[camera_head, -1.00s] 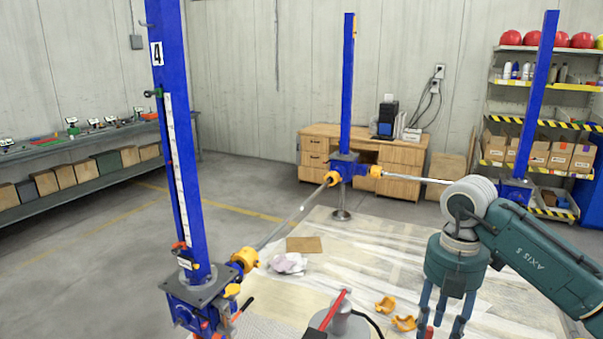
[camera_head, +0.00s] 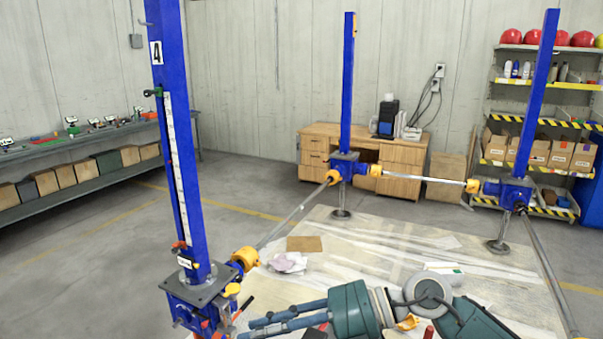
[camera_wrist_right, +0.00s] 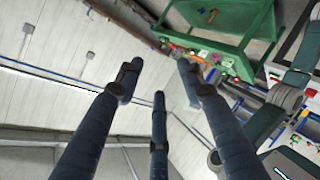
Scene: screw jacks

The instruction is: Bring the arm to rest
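My right arm (camera_head: 470,320) is teal and lies low across the bottom of the head view. Its wrist is turned so that the right gripper (camera_head: 256,326) points left. The gripper's blue-grey fingers reach toward the base of the near blue jack (camera_head: 197,285), but I cannot tell the gap in depth. In the right wrist view the three fingers of the right gripper (camera_wrist_right: 157,78) stand apart with nothing between them, so it is open and empty. My left gripper is not in view.
Blue jack columns rise at the near left, the back middle (camera_head: 348,90) and the right (camera_head: 535,95), linked by shafts (camera_head: 295,220). A wooden desk (camera_head: 318,160), a shelf rack (camera_head: 550,83) and a left bench (camera_head: 80,145) line the walls. The sheeted floor between the jacks is mostly clear.

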